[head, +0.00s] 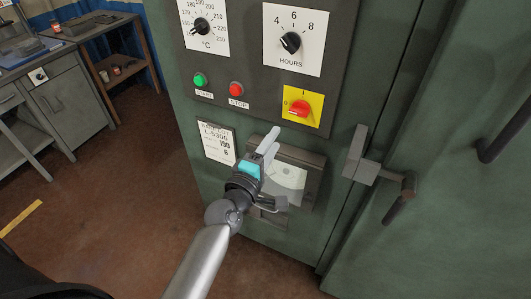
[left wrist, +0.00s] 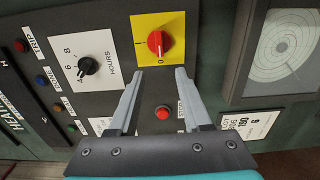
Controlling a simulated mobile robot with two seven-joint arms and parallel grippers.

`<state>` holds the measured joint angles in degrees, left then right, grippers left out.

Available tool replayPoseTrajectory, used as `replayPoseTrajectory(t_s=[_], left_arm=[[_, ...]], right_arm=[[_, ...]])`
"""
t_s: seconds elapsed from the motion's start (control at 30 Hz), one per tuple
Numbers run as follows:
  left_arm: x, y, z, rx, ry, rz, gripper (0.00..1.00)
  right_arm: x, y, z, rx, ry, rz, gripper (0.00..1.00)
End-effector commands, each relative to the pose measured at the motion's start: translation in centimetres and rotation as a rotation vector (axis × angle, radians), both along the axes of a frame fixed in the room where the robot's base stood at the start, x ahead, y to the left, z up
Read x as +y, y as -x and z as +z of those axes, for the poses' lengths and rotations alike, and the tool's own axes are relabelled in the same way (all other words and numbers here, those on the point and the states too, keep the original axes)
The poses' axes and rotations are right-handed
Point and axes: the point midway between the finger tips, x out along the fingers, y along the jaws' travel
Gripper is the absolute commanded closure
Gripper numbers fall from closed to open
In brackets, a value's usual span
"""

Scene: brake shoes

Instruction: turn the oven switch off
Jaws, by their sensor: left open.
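The oven switch (head: 300,108) is a red knob on a yellow plate, low on the right of the dark control panel. It also shows in the left wrist view (left wrist: 157,42), with the I mark at left and the 0 mark at bottom there. Its handle appears to lie toward the 0 mark. My left gripper (head: 270,140) is below and left of the switch in the head view, apart from it. In the left wrist view its two fingers (left wrist: 160,74) are spread and empty, with the switch beyond the gap between their tips. My right gripper is not in view.
A red stop button (head: 236,89), a green start button (head: 200,80) and the hours dial (head: 291,42) share the panel. A chart recorder (head: 290,178) sits below, behind my gripper. A door latch (head: 362,165) juts out at right. Floor at left is open.

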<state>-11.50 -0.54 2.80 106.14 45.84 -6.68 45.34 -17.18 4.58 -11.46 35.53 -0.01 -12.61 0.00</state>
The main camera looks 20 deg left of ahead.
Motion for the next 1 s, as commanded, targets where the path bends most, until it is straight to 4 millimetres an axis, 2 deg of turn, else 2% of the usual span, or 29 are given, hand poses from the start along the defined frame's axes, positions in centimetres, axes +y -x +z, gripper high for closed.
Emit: replayPoseTrajectory(t_s=[0.1,0.3,0.87,0.93,1.0], left_arm=[[0.0,1.7,-0.1,0.001,0.000,-0.001,0.51],[0.1,3.3,0.0,0.000,-0.001,-0.001,0.51],[0.1,3.6,0.0,0.000,0.000,-0.001,0.51],[0.1,3.6,-0.3,0.005,-0.005,-0.001,0.51],[-0.1,3.7,-1.6,0.027,-0.026,-0.005,0.51]], right_arm=[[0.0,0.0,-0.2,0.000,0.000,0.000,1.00],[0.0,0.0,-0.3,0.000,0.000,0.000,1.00],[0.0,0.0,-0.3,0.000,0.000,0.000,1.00],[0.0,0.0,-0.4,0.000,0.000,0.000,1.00],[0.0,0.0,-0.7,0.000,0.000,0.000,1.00]])
